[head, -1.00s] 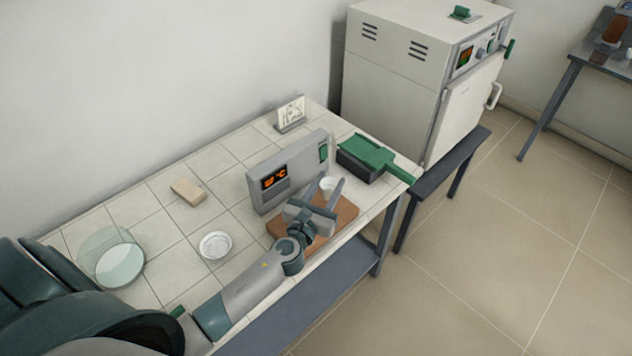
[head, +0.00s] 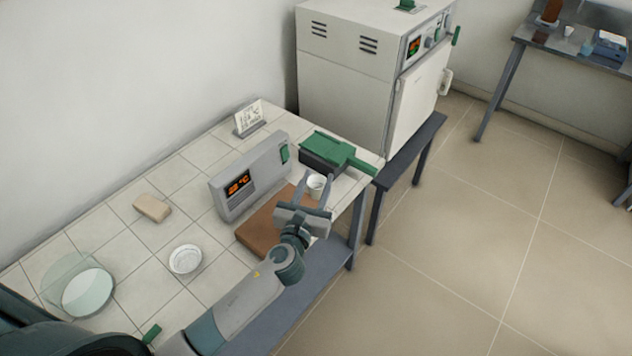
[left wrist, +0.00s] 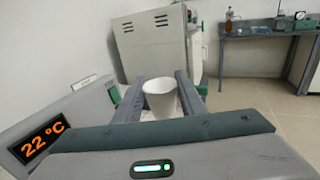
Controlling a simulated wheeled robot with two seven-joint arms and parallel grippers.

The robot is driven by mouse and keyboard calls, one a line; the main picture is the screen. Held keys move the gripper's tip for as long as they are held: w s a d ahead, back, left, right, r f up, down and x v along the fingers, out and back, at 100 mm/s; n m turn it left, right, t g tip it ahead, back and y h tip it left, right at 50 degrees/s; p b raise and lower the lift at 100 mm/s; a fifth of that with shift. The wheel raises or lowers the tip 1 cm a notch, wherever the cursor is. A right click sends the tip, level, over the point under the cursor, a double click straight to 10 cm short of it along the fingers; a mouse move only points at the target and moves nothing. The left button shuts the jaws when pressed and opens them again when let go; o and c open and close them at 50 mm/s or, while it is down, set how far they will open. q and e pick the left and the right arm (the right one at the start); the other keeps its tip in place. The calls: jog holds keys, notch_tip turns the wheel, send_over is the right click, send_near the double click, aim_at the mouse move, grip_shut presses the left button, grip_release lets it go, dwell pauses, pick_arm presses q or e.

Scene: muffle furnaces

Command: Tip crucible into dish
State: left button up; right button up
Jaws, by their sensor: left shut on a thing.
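The small white crucible (head: 316,184) is upright between the fingers of my left gripper (head: 317,186), which is shut on it. In the left wrist view the crucible (left wrist: 160,98) sits between the two grey fingers, its rim up; its inside is hard to make out. It appears held above the right end of the brown board (head: 262,228). A round, shallow white dish (head: 185,259) lies on the tiled bench, left of the board and well apart from the gripper. My right gripper is not in view.
A grey display unit (head: 250,177) stands behind the board, and a green-topped box with a handle (head: 338,153) is behind the gripper. A tan block (head: 152,208) and a round glass vessel (head: 87,291) are on the left. A furnace (head: 370,75) stands beyond the bench.

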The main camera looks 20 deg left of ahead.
pick_arm(q)
jog(key=o, duration=0.3)
jog(key=shift+c, duration=1)
jog(key=shift+s+f+b, duration=0.15)
jog(key=shift+s+b, duration=0.3)
jog(key=shift+s, duration=0.15)
jog(key=s+r+h+b, duration=0.1)
jog(key=s+b, duration=0.7)
jog(key=s, duration=0.9)
jog(key=shift+r+m, duration=0.3)
jog(key=shift+r, duration=0.6)
jog(key=shift+a, duration=0.1)
